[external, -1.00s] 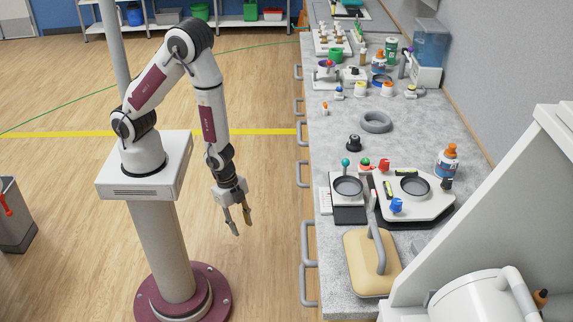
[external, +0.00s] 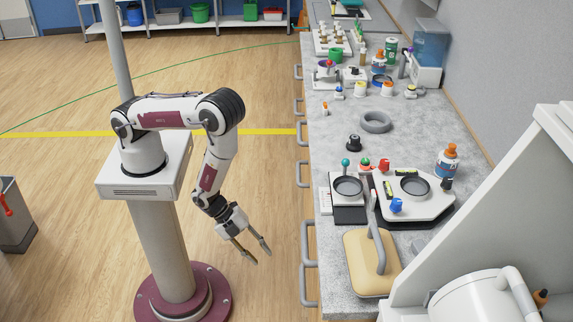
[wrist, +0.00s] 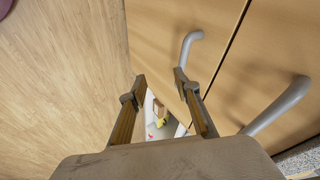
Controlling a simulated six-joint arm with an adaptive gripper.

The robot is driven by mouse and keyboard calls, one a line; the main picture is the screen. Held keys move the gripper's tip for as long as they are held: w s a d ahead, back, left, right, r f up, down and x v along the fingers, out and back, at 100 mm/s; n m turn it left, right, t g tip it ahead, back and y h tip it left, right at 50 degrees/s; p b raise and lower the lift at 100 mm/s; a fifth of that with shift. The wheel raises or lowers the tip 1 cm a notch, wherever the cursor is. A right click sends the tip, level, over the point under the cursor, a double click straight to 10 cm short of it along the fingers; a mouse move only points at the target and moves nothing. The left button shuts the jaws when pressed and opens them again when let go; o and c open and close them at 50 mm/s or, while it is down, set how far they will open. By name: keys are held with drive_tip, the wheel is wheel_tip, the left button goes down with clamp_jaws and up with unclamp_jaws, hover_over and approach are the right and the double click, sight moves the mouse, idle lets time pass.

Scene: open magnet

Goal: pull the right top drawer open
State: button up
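My gripper (external: 261,254) is open and empty, pointing down over the floor to the left of the counter. In the wrist view its two fingers (wrist: 159,76) are spread apart with no handle between them. Wooden drawer fronts (wrist: 222,90) fill the right of that view, with a dark seam between them. One grey bar handle (wrist: 190,46) is just beyond the right fingertip, and another grey handle (wrist: 277,106) is right of the fingers. In the external view, grey handles (external: 304,242) (external: 304,286) stick out from the counter's left side. I cannot tell which belongs to the right top drawer.
The grey counter (external: 335,130) holds bottles, a ring, scales and a beige block with a handle (external: 368,262). A white machine (external: 480,290) stands at the lower right. Wooden floor (external: 265,180) between my arm and the counter is clear. A bin (external: 18,215) stands at the left.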

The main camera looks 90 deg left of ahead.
drive_tip(key=w+d+r+m+t+h, duration=0.2)
drive_tip(key=w+r+m+t, duration=0.1)
drive_tip(key=w+r+t, duration=0.15)
drive_tip(key=m+t+h, duration=0.1)
drive_tip(key=m+t, duration=0.2)
approach(305, 244)
drive_tip(key=w+f, duration=0.2)
drive_tip(key=shift+a+r, duration=0.25)
drive_tip(key=shift+w, duration=0.1)
drive_tip(key=shift+x, duration=3.85)
drive_tip(key=shift+d, duration=0.1)
clamp_jaws()
